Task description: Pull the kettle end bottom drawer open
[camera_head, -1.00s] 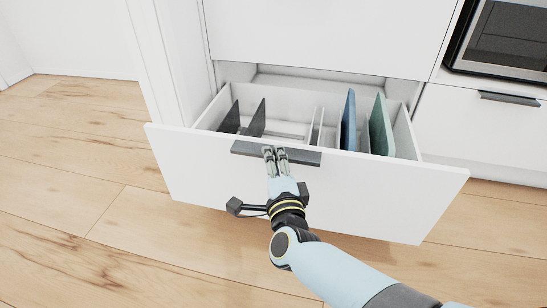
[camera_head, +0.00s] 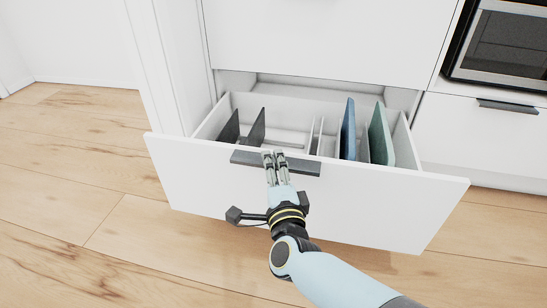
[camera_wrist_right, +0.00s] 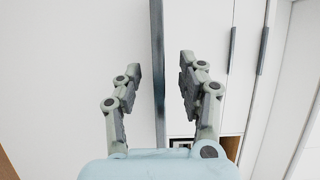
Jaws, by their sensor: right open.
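The bottom drawer (camera_head: 380,205) is white and stands pulled well out of its cabinet in the head view, with its inside showing. Its dark bar handle (camera_head: 245,159) runs along the top of the drawer front. My right gripper (camera_head: 274,157) is at the middle of this handle. In the right wrist view the fingers of the right gripper (camera_wrist_right: 160,70) are open, and the dark handle (camera_wrist_right: 158,100) runs between them with gaps on both sides. My left gripper is not in view.
Inside the drawer stand dark panels (camera_head: 257,128), a blue board (camera_head: 348,130) and a green board (camera_head: 381,138). A built-in oven (camera_head: 500,45) is at upper right, above another closed drawer (camera_head: 475,130). Wooden floor (camera_head: 70,190) is clear at left.

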